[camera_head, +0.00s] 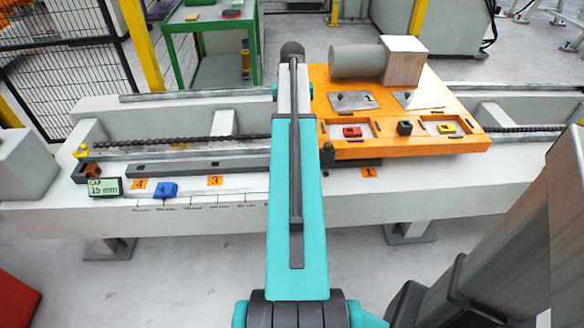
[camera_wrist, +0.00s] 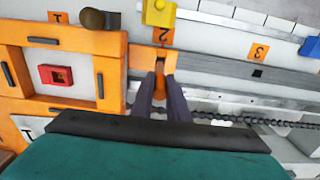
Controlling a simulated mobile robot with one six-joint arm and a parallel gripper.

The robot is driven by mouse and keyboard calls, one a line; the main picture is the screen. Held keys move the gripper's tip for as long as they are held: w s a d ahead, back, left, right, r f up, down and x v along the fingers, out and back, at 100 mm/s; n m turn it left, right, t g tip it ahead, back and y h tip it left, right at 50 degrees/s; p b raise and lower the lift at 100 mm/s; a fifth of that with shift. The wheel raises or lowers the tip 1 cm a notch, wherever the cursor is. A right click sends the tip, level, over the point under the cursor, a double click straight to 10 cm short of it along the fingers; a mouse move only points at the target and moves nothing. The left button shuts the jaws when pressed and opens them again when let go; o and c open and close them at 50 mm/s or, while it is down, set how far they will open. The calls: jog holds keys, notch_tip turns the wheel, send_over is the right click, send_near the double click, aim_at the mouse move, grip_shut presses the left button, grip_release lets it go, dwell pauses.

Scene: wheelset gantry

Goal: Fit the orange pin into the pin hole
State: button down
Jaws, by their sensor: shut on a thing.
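In the wrist view my gripper (camera_wrist: 160,80) is shut on the orange pin (camera_wrist: 159,88), which shows between the two dark fingers. The fingertips lie over or beside an orange tab (camera_wrist: 140,62) at the edge of the orange carriage (camera_wrist: 112,42). I cannot make out the pin hole clearly; the fingers cover that area, and I cannot tell whether the pin touches the tab. In the head view the orange carriage (camera_head: 405,151) sits on the beam, right of my teal arm. My arm hides the gripper and the pin there.
A red block (camera_head: 352,132), a yellow block (camera_head: 446,129) and a grey cylinder (camera_head: 356,62) are on the carriage. A blue block (camera_head: 165,190) and a green display (camera_head: 105,187) stand on the beam's front. Another yellow block (camera_wrist: 158,12) is near label 2 (camera_wrist: 163,37).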

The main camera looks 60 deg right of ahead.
jog(key=shift+f+b, duration=0.3)
jog(key=shift+f, duration=2.8)
jog(key=shift+f, duration=0.15)
jog(key=shift+f, duration=1.75)
jog(key=shift+f, duration=0.1)
jog(key=c, duration=1.7)
grip_release()
jog(key=shift+f, duration=0.1)
notch_tip(320, 180, up, 12)
jog(key=shift+r+p, duration=0.25)
jog(key=shift+p, duration=0.1)
